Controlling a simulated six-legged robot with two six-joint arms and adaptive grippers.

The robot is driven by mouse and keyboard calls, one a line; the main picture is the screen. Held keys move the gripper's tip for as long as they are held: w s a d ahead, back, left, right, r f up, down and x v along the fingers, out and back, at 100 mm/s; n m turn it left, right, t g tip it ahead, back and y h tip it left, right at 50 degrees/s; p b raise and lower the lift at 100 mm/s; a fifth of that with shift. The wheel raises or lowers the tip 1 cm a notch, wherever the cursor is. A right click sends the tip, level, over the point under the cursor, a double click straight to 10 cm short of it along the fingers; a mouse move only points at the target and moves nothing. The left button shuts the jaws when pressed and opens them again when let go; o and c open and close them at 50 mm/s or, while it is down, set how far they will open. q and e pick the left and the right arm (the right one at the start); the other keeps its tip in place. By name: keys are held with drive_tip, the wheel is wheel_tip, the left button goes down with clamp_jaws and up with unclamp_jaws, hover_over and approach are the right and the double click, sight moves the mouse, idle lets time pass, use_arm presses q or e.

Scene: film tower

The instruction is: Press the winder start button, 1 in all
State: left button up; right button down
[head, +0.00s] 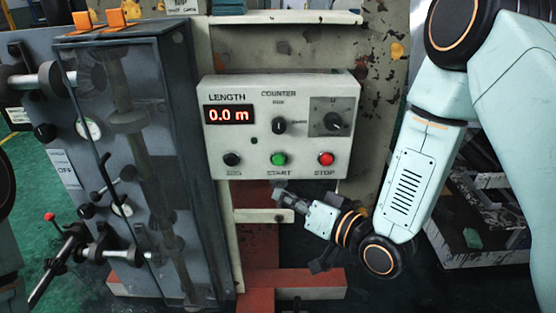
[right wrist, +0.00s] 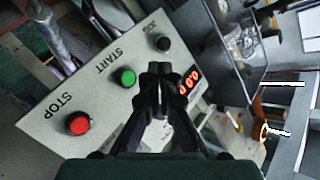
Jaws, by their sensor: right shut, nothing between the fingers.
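The control box (head: 240,150) is a pale panel with a red display (head: 229,114) reading 0.0 m. Its green START button (head: 278,159) sits between a black button (head: 232,159) on the left and the red STOP button (head: 325,158) on the right. My right gripper (head: 280,187) is shut and empty, its tips just below the START button in the head view and apart from it in the picture. In the right wrist view the shut fingertips (right wrist: 160,70) show beside the green button (right wrist: 127,77), with the red button (right wrist: 78,123) farther left. My left gripper is out of view.
Two knobs (head: 279,126) sit above the buttons. A glazed machine cabinet (head: 140,150) with rods and levers stands close on the left. A red frame beam (head: 310,283) runs below the box. A tray of debris (head: 470,240) lies at the right.

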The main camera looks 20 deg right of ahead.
sight(279, 160)
drive_tip(key=w, duration=0.2)
drive_tip(key=w+d, duration=0.1)
drive_tip(key=w, duration=0.2)
drive_tip(key=w+d+b, duration=0.1)
drive_tip(key=w, duration=0.2)
drive_tip(key=shift+w, duration=0.2)
idle(0.3)
idle(1.3)
drive_tip(key=shift+w+d, duration=0.1)
drive_tip(key=shift+w, duration=0.3)
